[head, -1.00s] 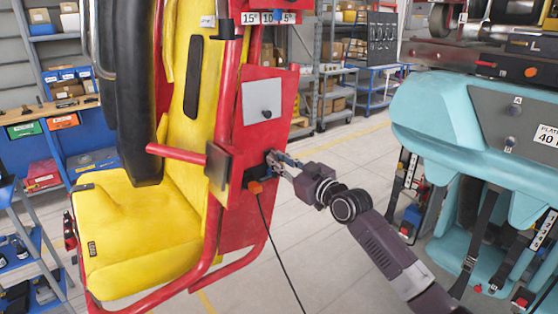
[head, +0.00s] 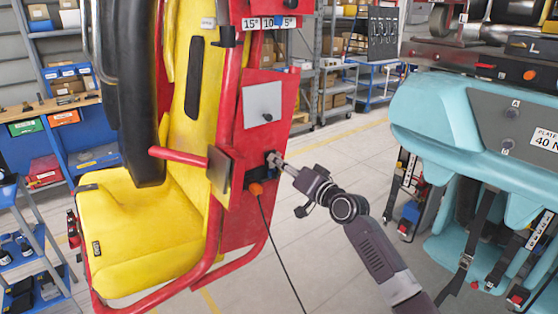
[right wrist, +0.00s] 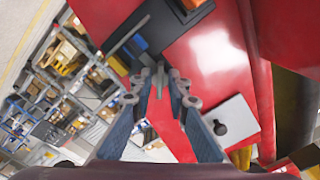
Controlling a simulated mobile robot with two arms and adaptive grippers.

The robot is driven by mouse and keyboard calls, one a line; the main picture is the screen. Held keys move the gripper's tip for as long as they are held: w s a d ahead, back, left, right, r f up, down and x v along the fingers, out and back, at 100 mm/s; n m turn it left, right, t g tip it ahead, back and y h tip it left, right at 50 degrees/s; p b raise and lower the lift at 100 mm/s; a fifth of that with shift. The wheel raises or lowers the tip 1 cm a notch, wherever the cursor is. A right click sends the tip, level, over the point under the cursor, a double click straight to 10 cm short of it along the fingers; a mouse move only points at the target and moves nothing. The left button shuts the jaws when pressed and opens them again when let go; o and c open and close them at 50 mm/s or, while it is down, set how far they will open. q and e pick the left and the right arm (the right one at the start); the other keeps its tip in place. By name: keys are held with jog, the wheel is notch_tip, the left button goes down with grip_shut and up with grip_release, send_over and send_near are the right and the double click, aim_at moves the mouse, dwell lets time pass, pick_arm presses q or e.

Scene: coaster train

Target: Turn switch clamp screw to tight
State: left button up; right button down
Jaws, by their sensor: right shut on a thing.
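The red side panel (head: 257,150) of a yellow-seated coaster car carries a black block with an orange knob (head: 256,188) and a cable hanging from it. My right gripper (head: 274,161) is at this panel, just above and right of the orange knob. In the right wrist view, the fingertips of my right gripper (right wrist: 160,88) close around a small grey piece, which looks like the clamp screw (right wrist: 158,76). The fingers hide most of it, so I cannot tell how tight it is. The black block (right wrist: 188,12) also shows there. My left gripper is out of view.
A grey plate with a black knob (head: 261,102) is above my right gripper on the panel. A teal seat unit (head: 440,110) with hanging straps stands at the right. Shelves and a blue workbench are behind. The floor between the two units is clear.

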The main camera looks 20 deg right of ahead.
jog(key=shift+r+m+p, duration=0.1)
jog(key=shift+m+p, duration=1.4)
jog(key=shift+m, duration=2.4)
jog(key=c, duration=2.1)
grip_release()
jog(key=shift+d, duration=0.1)
jog(key=v, duration=1.2)
